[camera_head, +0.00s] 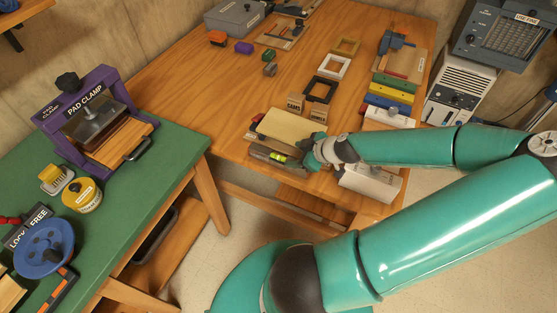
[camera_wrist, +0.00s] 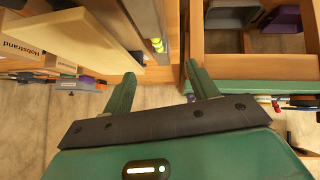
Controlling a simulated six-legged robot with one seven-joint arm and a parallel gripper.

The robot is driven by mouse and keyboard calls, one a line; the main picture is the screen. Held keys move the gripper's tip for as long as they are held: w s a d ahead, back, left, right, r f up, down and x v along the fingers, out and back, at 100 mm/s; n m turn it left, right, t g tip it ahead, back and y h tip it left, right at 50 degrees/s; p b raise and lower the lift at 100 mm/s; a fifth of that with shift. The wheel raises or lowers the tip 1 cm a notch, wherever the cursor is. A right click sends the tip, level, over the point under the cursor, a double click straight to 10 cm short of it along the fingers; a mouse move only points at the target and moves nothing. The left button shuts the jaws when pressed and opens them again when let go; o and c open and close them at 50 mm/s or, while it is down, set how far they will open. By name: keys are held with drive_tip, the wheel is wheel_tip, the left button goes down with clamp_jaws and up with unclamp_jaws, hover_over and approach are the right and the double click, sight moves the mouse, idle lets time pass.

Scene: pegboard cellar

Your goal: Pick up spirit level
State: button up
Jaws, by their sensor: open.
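The spirit level (camera_head: 268,155) is a dark grey bar with a yellow-green vial. It lies near the front edge of the wooden workbench (camera_head: 215,100), in front of a pale yellow board (camera_head: 290,127). My gripper (camera_head: 307,156) is at its right end in the head view, and the wrist hides part of that area. In the wrist view the level (camera_wrist: 146,18) points toward my open gripper (camera_wrist: 160,70), its near end between the two green fingers in the picture. I see nothing held. Whether a finger touches the level cannot be told.
A white box (camera_head: 370,184) stands right of my gripper at the bench edge. A green table (camera_head: 130,185) with a purple pad clamp (camera_head: 65,120) stands left. The bench's middle left is clear.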

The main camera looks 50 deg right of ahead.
sight(278, 157)
drive_tip(key=x, duration=1.2)
drive_tip(key=shift+f, duration=0.25)
drive_tip(key=c, duration=1.3)
